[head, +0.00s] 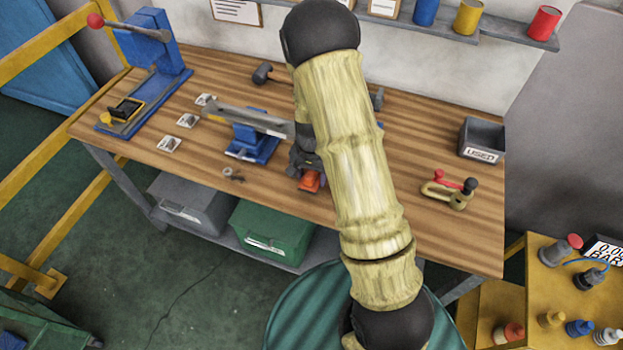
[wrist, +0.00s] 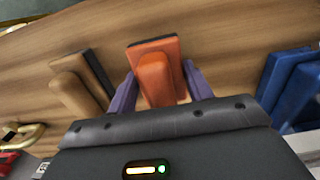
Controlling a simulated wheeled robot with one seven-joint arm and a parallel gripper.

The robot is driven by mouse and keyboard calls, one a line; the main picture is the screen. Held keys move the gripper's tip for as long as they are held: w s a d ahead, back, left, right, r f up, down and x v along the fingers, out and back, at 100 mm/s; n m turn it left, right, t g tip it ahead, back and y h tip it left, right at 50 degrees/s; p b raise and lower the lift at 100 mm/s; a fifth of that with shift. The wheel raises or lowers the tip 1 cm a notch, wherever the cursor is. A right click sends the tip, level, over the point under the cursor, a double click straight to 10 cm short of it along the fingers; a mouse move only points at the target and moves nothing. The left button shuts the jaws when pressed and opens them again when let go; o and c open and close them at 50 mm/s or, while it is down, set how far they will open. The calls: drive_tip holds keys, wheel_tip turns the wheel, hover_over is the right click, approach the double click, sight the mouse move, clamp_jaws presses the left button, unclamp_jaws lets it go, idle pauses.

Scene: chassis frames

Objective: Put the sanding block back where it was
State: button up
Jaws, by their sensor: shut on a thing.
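An orange sanding block (wrist: 160,75) with a raised grip and a dark base edge sits between the two purple fingers of my gripper (wrist: 160,88) in the wrist view. My gripper is shut on its raised grip. In the head view the orange block (head: 310,182) shows below my gripper (head: 305,165), over the middle of the workbench (head: 400,150); my arm hides much around it. I cannot tell whether the block touches the bench top. A second block, brown with a tan grip (wrist: 82,85), lies left of it in the wrist view, apart from the fingers.
A blue vise (head: 252,140) stands just left of my gripper; blue parts (wrist: 290,85) also show at right in the wrist view. A clamp (head: 448,190) and a grey USED bin (head: 482,138) are on the right.

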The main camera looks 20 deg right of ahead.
drive_tip(key=shift+f, duration=1.2)
drive_tip(key=shift+f, duration=0.1)
drive_tip(key=shift+f, duration=0.15)
drive_tip(key=o, duration=1)
wheel_tip(320, 180, up, 12)
drive_tip(key=shift+r+b, duration=0.25)
drive_tip(key=shift+b, duration=0.4)
